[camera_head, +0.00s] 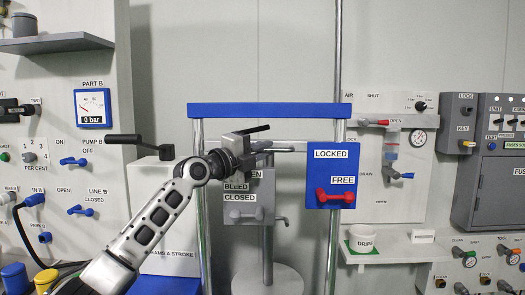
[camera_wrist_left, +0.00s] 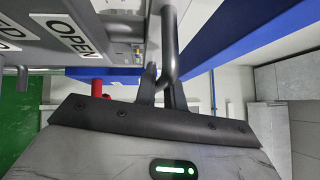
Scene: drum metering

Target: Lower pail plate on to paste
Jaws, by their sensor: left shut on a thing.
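A pale round disc (camera_head: 282,281) with a grey upright rod (camera_head: 267,245) shows low between the posts of the blue-topped frame. I take it for the pail plate, but cannot be sure. The paste is not visible. My left gripper (camera_head: 250,143) is at the frame, just below the blue crossbar, shut on a dark bent handle (camera_head: 253,129). In the left wrist view the handle (camera_wrist_left: 168,40) passes between the gripper's fingers (camera_wrist_left: 161,88). The red lever (camera_head: 335,197) on the blue lock plate (camera_head: 322,172) is beside FREE. My right gripper is not in view.
The blue crossbar (camera_head: 270,110) spans pale posts above my gripper. A grey bleed panel (camera_head: 249,180) sits close below it, its grey knob (camera_head: 245,214) near CLOSED. A black lever (camera_head: 125,139) is at left. A drip cup (camera_head: 362,237) stands on the right shelf.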

